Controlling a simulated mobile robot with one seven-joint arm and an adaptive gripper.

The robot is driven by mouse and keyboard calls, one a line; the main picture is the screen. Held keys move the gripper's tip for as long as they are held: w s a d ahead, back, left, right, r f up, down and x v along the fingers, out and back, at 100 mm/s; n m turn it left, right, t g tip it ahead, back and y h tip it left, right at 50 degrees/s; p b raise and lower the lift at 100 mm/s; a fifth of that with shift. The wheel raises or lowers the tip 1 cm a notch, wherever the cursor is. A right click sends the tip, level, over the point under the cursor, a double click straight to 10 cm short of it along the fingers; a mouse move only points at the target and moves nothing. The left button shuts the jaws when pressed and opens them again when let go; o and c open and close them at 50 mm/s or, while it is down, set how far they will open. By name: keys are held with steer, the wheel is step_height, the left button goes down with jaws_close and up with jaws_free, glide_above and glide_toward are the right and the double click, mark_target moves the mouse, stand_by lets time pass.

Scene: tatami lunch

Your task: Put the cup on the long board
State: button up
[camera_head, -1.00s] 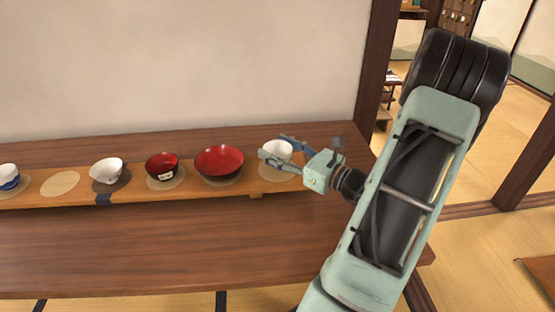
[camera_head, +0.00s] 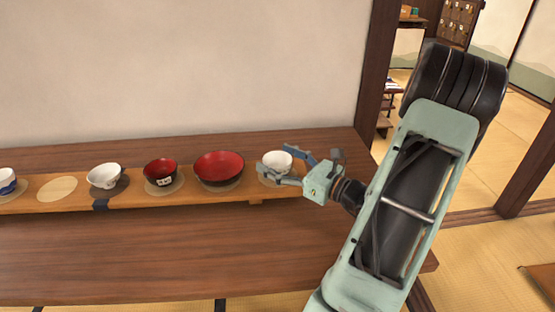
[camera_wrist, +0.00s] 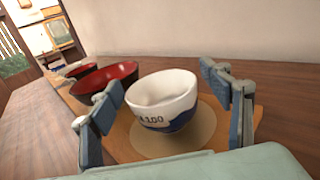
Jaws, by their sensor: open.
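The white cup (camera_head: 278,161) with a blue lower pattern stands upright on a round pale mat at the right end of the long board (camera_head: 255,191). It also shows in the wrist view (camera_wrist: 163,100), with dark lettering on its side. My gripper (camera_head: 283,167) is open, with its fingers on either side of the cup. In the wrist view a gap shows between the cup and each finger. The finger in front hides part of the cup's lower edge in the head view.
A wide red bowl (camera_head: 219,167), a small red bowl (camera_head: 160,171), a white bowl (camera_head: 104,176) and a blue-and-white cup (camera_head: 7,182) stand left along the board. One round mat (camera_head: 57,189) is empty. The table front (camera_head: 130,250) is clear.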

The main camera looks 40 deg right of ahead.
steer(key=p+v, duration=0.2)
steer(key=v, duration=1)
steer(key=shift+r, duration=0.1)
steer(key=shift+a, duration=0.1)
